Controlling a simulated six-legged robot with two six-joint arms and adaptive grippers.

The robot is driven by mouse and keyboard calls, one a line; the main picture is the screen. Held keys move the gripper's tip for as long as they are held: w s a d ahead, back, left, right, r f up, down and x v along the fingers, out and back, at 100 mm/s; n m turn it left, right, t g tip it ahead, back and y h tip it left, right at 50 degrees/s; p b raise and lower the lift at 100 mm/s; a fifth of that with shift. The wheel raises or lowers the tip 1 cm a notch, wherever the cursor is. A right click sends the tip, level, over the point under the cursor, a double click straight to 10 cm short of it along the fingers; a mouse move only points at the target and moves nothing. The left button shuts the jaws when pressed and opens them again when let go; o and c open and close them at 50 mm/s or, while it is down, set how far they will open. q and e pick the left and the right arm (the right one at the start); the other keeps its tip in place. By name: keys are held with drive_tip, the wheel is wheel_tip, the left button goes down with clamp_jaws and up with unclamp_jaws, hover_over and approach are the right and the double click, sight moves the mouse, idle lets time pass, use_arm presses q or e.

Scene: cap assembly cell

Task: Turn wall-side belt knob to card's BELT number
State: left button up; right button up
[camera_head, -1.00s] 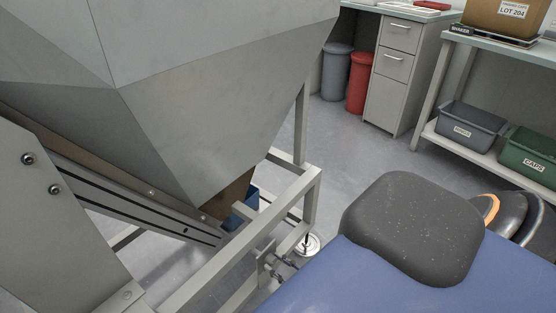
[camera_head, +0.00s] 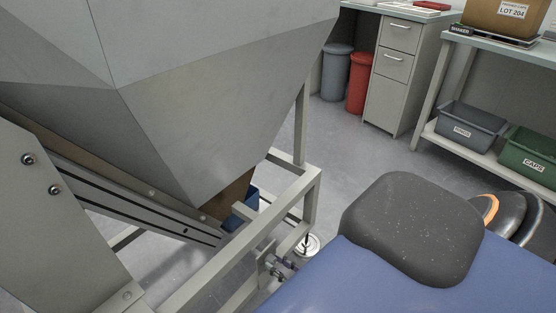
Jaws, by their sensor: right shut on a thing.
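My right gripper (camera_head: 283,266) shows small and partly hidden past the edge of my blue and dark grey arm. It is at a small bracket (camera_head: 265,262) on the near side of the grey hopper frame. Its fingers are shut on a small knob there, which they mostly cover. The knob's scale and pointer cannot be read. No card with a BELT number can be made out. My left gripper is not in view.
A large grey hopper (camera_head: 200,110) and its frame rail (camera_head: 225,250) fill the left. A blue bin (camera_head: 247,203) shows behind the frame. Grey (camera_head: 336,72) and red (camera_head: 360,82) bins, a drawer cabinet (camera_head: 397,70) and a shelf bench (camera_head: 424,95) stand behind. Floor between is clear.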

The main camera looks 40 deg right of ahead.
drive_tip(key=shift+m, duration=1.7)
drive_tip(key=o, duration=1.2)
drive_tip(key=shift+c, duration=0.2)
drive_tip(key=s+d, duration=0.1)
drive_tip(key=s, duration=1.1)
drive_tip(key=shift+d, duration=0.35)
drive_tip(key=shift+w, duration=0.1)
